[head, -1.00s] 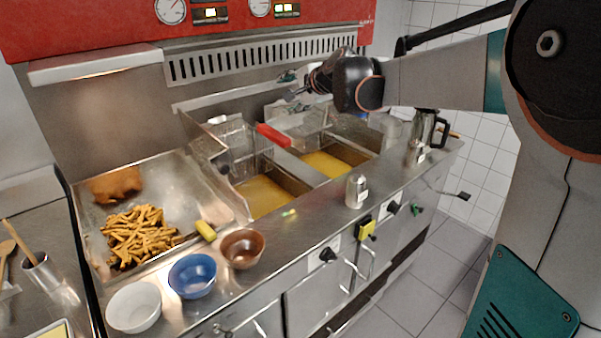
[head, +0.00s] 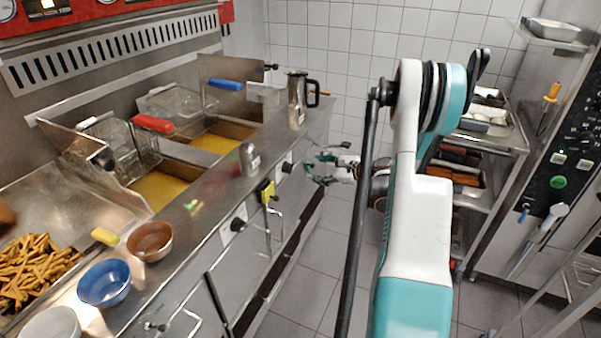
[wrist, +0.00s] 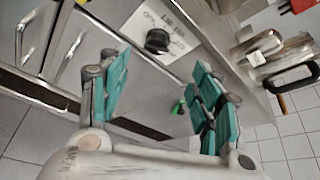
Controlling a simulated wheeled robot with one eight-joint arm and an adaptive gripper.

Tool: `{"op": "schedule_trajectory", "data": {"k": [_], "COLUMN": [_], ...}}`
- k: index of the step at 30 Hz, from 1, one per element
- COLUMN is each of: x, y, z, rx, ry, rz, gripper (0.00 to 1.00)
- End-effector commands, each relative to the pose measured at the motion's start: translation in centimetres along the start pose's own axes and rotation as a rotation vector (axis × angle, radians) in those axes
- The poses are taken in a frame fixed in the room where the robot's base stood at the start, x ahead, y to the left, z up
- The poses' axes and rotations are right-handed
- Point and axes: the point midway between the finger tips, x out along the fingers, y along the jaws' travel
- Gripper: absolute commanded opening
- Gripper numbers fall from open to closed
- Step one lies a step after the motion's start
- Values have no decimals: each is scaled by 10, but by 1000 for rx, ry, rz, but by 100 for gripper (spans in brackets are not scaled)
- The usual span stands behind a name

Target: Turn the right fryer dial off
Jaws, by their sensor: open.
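The right fryer dial (head: 287,167) is a black knob on the steel front panel. In the wrist view the black dial (wrist: 157,40) sits on a white label plate, ahead of the fingers. The angle of its pointer is too small to read. My gripper (head: 319,169) is in front of the panel, just right of that dial and apart from it, with its teal fingers toward the panel. In the wrist view my gripper (wrist: 160,92) is open and empty. The left fryer dial (head: 237,225) is nearer along the same panel.
A yellow object (head: 267,191) sits on the panel between the dials. A metal jug (head: 298,102) and a shaker (head: 249,159) stand on the counter. A shelf rack (head: 485,160) stands right; the floor between is clear.

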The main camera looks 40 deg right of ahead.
Motion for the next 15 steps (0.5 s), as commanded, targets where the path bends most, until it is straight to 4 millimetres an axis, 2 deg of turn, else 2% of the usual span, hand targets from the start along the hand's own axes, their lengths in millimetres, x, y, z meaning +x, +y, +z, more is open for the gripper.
{"op": "schedule_trajectory", "data": {"k": [3, 7, 15], "x": [-6, 4, 53], "y": [5, 6, 7], "z": [-11, -12, -12], "rx": [21, 23, 21], "ry": [-11, -13, -12], "rz": [-5, -4, -2], "gripper": [58, 58, 58]}}
